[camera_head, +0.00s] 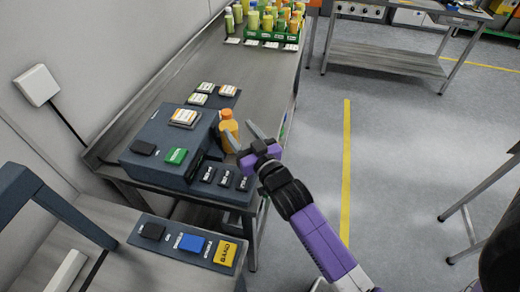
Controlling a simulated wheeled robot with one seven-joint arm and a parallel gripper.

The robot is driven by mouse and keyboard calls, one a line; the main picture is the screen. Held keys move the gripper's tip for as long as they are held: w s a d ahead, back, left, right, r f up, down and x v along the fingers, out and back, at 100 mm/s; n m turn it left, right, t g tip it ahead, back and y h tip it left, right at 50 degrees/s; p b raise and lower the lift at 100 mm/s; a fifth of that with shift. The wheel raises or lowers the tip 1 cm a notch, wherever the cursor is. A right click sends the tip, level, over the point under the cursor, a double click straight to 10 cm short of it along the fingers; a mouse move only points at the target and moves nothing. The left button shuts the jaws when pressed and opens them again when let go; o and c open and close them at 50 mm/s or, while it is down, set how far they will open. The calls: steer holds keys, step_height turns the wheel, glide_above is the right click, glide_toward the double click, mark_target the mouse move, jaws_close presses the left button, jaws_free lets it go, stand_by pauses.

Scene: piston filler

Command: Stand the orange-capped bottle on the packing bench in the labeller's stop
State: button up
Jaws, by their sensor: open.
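An orange bottle with an orange cap (228,128) stands upright at the right side of the dark grey labeller (165,138). Whether its base sits fully in the labeller's stop cannot be told; the lower part is partly hidden by a finger. My gripper (242,134) reaches in from the lower right with its fingers spread. One finger overlaps the bottle's lower right side in the picture, and the other is to the right of it. Contact with the bottle cannot be made out. The jaws hold nothing.
The metal bench (240,62) carries a green crate (272,33) of several bottles at its far end. Label stacks (205,88) lie behind the labeller. A panel with black, blue and yellow buttons (190,243) is in front. Open floor (390,140) lies to the right.

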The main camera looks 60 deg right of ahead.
steer(key=shift+n+y, duration=0.6)
steer(key=shift+y, duration=0.2)
steer(key=s+a+f, duration=0.1)
steer(key=s+a, duration=0.1)
steer(key=s+a+f, duration=0.1)
steer(key=s+a, duration=0.1)
steer(key=s+a+f, duration=0.1)
steer(key=s+a, duration=0.1)
steer(key=shift+a, duration=0.35)
steer(key=s+a+r+n+y, duration=0.1)
steer(key=s+a+y, duration=0.1)
steer(key=s+a, duration=0.3)
steer(key=s+a+r+n+g+y, duration=0.1)
steer(key=s+a, duration=0.4)
steer(key=s, duration=0.6)
steer(key=s+a+r+n+y, duration=0.1)
steer(key=s+a+r+y, duration=0.1)
steer(key=s+a, duration=0.3)
steer(key=s+y, duration=0.1)
steer(key=s, duration=0.2)
steer(key=shift+s+r+n+g, duration=0.3)
steer(key=shift+s+r+n, duration=0.05)
steer(key=shift+s+n, duration=0.05)
steer(key=shift+a, duration=0.1)
